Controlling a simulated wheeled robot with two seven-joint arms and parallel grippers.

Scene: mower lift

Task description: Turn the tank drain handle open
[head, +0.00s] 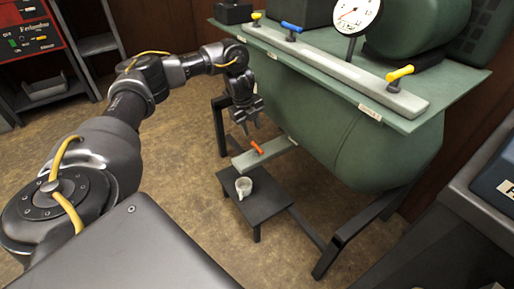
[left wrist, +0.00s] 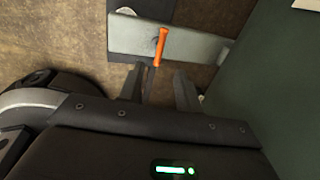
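The orange drain handle (head: 256,147) sits on a grey bar (head: 277,152) low under the green tank (head: 350,150). In the left wrist view the orange handle (left wrist: 160,46) stands roughly upright in the picture, across the grey bar (left wrist: 195,46). My left gripper (head: 250,126) points down above the handle and is apart from it. In the left wrist view its two fingers (left wrist: 158,90) are spread with nothing between them, and the handle shows just beyond the tips. My right gripper is in neither view.
A white mug (head: 243,187) stands on a low black stand (head: 258,208) below the bar. Yellow (head: 399,73) and blue (head: 291,27) handles and a gauge (head: 356,14) are on top of the tank unit. Black frame legs (head: 335,247) flank the space. Open floor lies to the left.

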